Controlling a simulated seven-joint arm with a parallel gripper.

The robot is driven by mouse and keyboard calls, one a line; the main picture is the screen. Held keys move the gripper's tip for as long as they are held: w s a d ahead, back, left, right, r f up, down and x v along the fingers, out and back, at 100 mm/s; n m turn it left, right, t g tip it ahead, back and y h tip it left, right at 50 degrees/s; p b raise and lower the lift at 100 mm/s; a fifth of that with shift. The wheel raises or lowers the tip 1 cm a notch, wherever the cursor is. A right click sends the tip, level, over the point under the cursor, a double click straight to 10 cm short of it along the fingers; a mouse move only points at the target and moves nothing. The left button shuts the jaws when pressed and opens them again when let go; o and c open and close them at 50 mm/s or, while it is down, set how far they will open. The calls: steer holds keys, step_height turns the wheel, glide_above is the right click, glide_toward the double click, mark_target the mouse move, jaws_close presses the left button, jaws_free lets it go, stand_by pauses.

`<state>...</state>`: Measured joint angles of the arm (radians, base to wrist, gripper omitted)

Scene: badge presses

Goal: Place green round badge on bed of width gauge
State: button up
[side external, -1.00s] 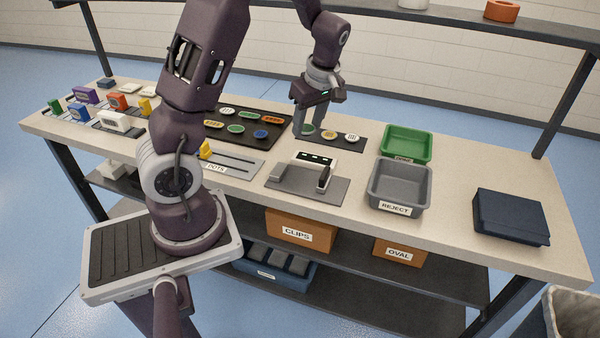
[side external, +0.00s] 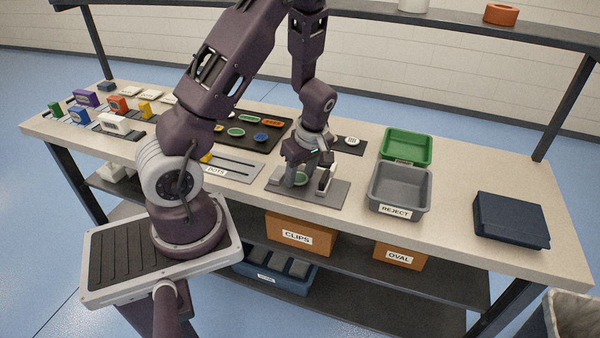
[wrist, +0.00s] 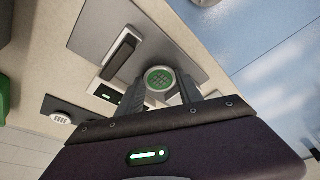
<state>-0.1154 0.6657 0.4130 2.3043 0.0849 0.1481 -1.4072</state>
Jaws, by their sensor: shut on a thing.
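The green round badge (wrist: 160,78) is held between the two fingertips of my gripper (wrist: 160,86) in the wrist view, its printed face towards the camera. In the side view the badge (side external: 301,178) shows small and partly hidden between the fingers of my gripper (side external: 300,180). The width gauge (side external: 332,196) is a grey plate with a pale bed, a dark upright block and a small display. My gripper is over the bed, low down; I cannot tell whether the badge touches it. The gauge plate (wrist: 170,42) also shows in the wrist view.
The grey REJECT bin (side external: 400,188) stands right of the gauge, with a green bin (side external: 406,146) behind it. A navy box (side external: 511,218) sits far right.

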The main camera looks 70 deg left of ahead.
steer(key=o, duration=1.3)
steer(key=shift+f, duration=0.1)
steer(key=s+d+r+m+t+h, duration=0.1)
steer(key=d+r+m, duration=0.3)
steer(key=r, duration=0.5)
steer(key=d+r+m+t+h, duration=0.1)
steer(key=d+r, duration=0.4)
steer(key=r, duration=0.4)
steer(key=s+d+r+m+t, duration=0.1)
steer(key=s+d+r+m, duration=0.1)
steer(key=s+d+m, duration=0.1)
steer(key=s+d+r+m+t, duration=0.1)
steer(key=s+d+r+m, duration=0.2)
steer(key=m, duration=0.4)
steer(key=s+d+r+m+t+h, duration=0.1)
steer(key=s+d+r+m+t, duration=0.1)
steer(key=s+d+m, duration=0.2)
steer(key=shift+s+r+m, duration=0.3)
steer(key=shift+s+m, duration=0.3)
steer(key=shift+s, duration=0.25)
